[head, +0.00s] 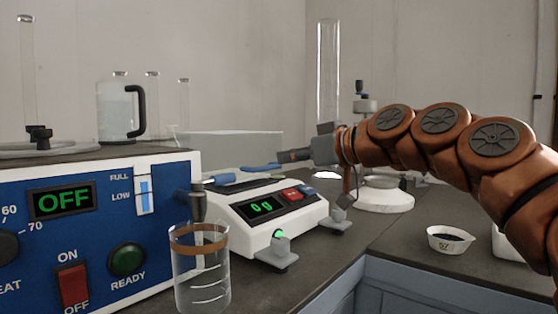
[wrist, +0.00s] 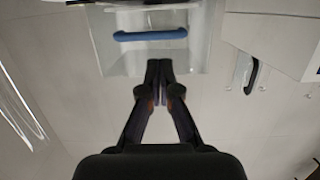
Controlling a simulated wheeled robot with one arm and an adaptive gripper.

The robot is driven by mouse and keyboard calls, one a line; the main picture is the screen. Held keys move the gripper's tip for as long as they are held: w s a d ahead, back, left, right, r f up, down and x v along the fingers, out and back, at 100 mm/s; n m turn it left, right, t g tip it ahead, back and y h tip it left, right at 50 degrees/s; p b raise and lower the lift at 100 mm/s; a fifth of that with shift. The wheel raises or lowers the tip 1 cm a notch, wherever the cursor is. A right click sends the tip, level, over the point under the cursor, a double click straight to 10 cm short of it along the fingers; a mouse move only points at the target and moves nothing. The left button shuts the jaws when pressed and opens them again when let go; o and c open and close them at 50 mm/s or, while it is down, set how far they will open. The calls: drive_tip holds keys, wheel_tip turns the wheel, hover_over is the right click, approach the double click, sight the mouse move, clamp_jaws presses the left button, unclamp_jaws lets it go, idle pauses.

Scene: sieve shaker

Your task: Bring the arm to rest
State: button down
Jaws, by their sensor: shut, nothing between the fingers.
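My brown-orange arm (head: 440,125) reaches in from the right in the head view. My gripper (head: 281,157) points left, above and behind the balance (head: 265,205). In the wrist view my gripper's dark fingers (wrist: 158,68) meet at the tips with nothing between them. A clear panel (wrist: 105,45) with a blue handle (wrist: 150,35) shows beyond the fingertips. In the head view a clear box-like cover (head: 225,143) stands behind the balance. Whether the fingers touch anything is hard to tell.
A blue unit (head: 110,215) reading OFF stands at left. A glass beaker (head: 203,275) is in front. The balance reads 0 g. A weighing dish (head: 450,240) with dark contents sits at right. A tall glass cylinder (head: 328,70) rises behind my gripper. A jug (head: 115,110) stands at back left.

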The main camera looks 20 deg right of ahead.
drive_tip(key=shift+s+d+f+b, duration=0.35)
drive_tip(key=shift+s+f+b, duration=0.1)
drive_tip(key=shift+s, duration=0.3)
drive_tip(key=shift+s+d+f+b, duration=0.35)
drive_tip(key=shift+s+d+f, duration=0.05)
drive_tip(key=shift+s, duration=0.3)
drive_tip(key=shift+s+d+f+b, duration=0.35)
drive_tip(key=shift+s+f+b, duration=0.1)
drive_tip(key=shift+s, duration=0.3)
